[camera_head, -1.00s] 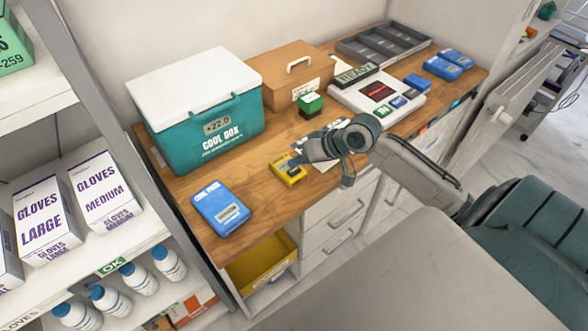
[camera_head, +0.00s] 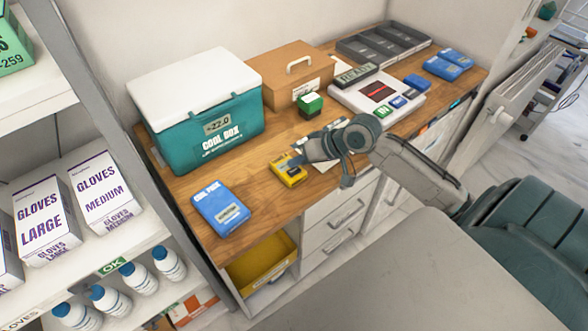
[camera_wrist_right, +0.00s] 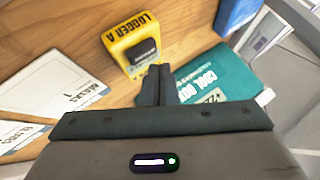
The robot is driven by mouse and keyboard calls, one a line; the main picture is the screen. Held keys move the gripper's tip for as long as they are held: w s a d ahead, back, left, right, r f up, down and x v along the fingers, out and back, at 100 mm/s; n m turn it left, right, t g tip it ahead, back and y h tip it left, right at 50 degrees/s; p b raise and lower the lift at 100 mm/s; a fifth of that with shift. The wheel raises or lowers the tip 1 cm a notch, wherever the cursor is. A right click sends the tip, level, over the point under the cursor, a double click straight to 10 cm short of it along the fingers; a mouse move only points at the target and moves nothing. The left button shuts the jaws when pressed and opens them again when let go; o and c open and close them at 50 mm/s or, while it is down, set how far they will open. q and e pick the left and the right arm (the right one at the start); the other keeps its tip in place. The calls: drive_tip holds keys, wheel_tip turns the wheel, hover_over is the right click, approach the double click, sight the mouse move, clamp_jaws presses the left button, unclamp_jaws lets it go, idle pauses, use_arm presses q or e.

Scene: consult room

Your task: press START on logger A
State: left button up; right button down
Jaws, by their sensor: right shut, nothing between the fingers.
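Logger A (camera_head: 287,170) is a small yellow device with a dark panel, lying on the wooden counter. In the right wrist view logger A (camera_wrist_right: 123,42) shows its name on top, just beyond my fingertips. In the right wrist view the shut fingers (camera_wrist_right: 158,70) point at the logger's dark panel edge. I cannot tell whether they touch it. The START button cannot be made out. My left gripper is not in view.
A teal cool box (camera_head: 205,125) stands behind the logger, with a blue cool pack (camera_head: 221,208) to the left. A green block (camera_head: 310,104), a brown case (camera_head: 285,75) and a white device (camera_head: 350,98) stand further back. White cards (camera_wrist_right: 58,88) lie beside the logger.

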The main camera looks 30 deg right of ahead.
sight(298, 171)
drive_tip(key=shift+f, duration=0.2)
idle(0.3)
drive_tip(key=shift+f, duration=0.25)
drive_tip(key=shift+f, duration=0.5)
idle(0.8)
drive_tip(key=shift+r+p, duration=0.95)
wheel_tip(298, 171, up, 5)
drive_tip(key=p, duration=0.5)
idle(0.6)
